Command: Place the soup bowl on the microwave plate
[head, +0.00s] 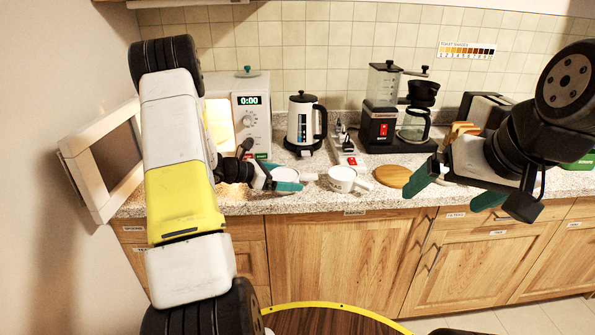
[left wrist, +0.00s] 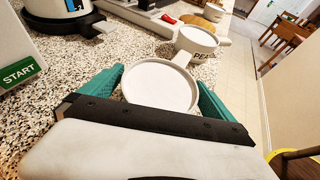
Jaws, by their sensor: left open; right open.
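A round white bowl (head: 285,174) with a handle sits at the counter's front edge; its contents do not show clearly. It also shows in the left wrist view (left wrist: 160,86), between the teal fingers of my open left gripper (head: 276,177). I cannot tell whether they touch it. A second white handled bowl (head: 342,180), with lettering on its side, stands just right of it. I cannot tell from labels which is the soup bowl. The microwave (head: 250,118) has its door (head: 105,165) swung open; its plate is hidden behind my left arm. My right gripper (head: 455,188) is open and empty.
A kettle (head: 301,122), a power strip (head: 347,152), a coffee maker (head: 382,115) and a toaster (head: 482,108) stand along the back. A round wooden board (head: 392,176) lies right of the bowls. A round yellow-edged table (head: 335,318) is at the bottom.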

